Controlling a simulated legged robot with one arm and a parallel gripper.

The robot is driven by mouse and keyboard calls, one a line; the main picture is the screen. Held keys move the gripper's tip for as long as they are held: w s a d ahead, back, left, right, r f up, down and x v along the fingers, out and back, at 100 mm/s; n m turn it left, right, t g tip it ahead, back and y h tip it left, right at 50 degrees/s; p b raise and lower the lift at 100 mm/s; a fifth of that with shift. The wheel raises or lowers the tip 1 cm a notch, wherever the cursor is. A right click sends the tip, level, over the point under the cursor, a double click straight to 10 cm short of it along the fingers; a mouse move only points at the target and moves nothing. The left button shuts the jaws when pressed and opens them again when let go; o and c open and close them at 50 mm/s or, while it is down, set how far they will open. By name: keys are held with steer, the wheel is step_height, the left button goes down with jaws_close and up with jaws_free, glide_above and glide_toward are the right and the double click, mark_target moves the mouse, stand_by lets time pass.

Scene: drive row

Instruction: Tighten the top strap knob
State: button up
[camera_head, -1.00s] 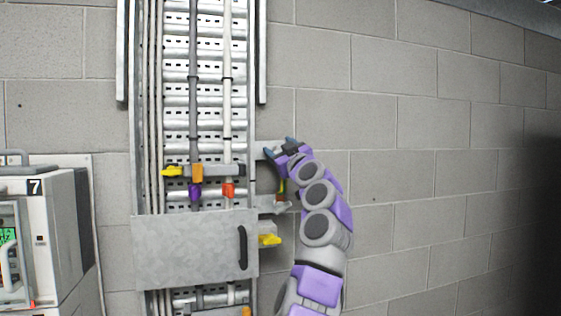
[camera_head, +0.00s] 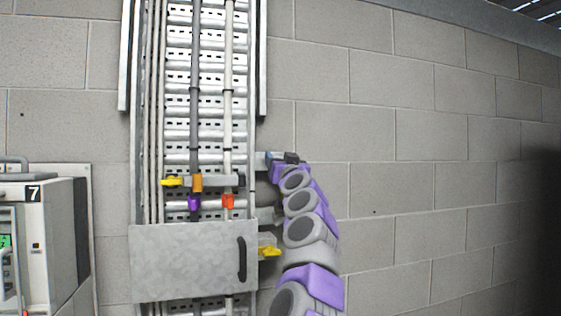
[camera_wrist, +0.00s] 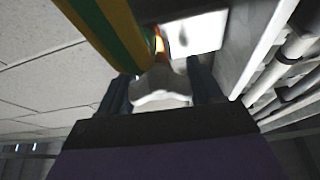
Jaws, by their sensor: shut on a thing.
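A yellow knob (camera_head: 172,182) sits at the left end of the upper strap bar (camera_head: 218,180), which crosses the cable ladder. A second yellow knob (camera_head: 269,251) sticks out right of the grey cover. My gripper (camera_head: 276,157) is right of the ladder, away from the upper yellow knob. In the wrist view my gripper (camera_wrist: 159,78) has a pale whitish piece (camera_wrist: 160,92) between its two dark fingers and is shut on it. A green and yellow striped cable (camera_wrist: 105,28) runs down to that piece, with an orange spot beside it. The piece is hidden in the head view.
The grey cover plate (camera_head: 185,265) with a black handle (camera_head: 242,259) hides the ladder's lower part. An orange clamp (camera_head: 197,183), a purple one (camera_head: 194,203) and a red-orange one (camera_head: 228,201) sit on the cables. A cabinet marked 7 (camera_head: 38,230) stands left. The right wall is bare.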

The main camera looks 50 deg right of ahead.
steer(key=shift+s+d+r+m+g+h+p, duration=0.1)
steer(key=shift+m+g+h+p, duration=0.2)
steer(key=shift+m+p, duration=0.5)
steer(key=shift+r+m+g+h+p, duration=0.1)
steer(key=shift+m+g+h+p, duration=0.15)
steer(key=shift+m+p, duration=0.5)
steer(key=shift+m+h+p, duration=0.35)
steer(key=shift+m+p, duration=0.2)
steer(key=shift+m, duration=0.2)
steer(key=m+g+p, duration=0.1)
steer(key=m+p, duration=0.1)
steer(key=p, duration=0.1)
steer(key=m+g+h+p, duration=0.1)
steer(key=m+p, duration=0.2)
steer(key=p, duration=0.1)
steer(key=shift+s+d+g, duration=0.1)
steer(key=shift+g, duration=0.15)
steer(key=shift+m+p, duration=0.3)
steer(key=shift+p, duration=0.25)
steer(key=shift+f+m+g+h+p, duration=0.3)
steer(key=shift+m+p, duration=0.1)
steer(key=shift+p, duration=0.15)
steer(key=o, duration=0.9)
steer(key=shift+s+d, duration=0.1)
steer(key=shift+o, duration=0.3)
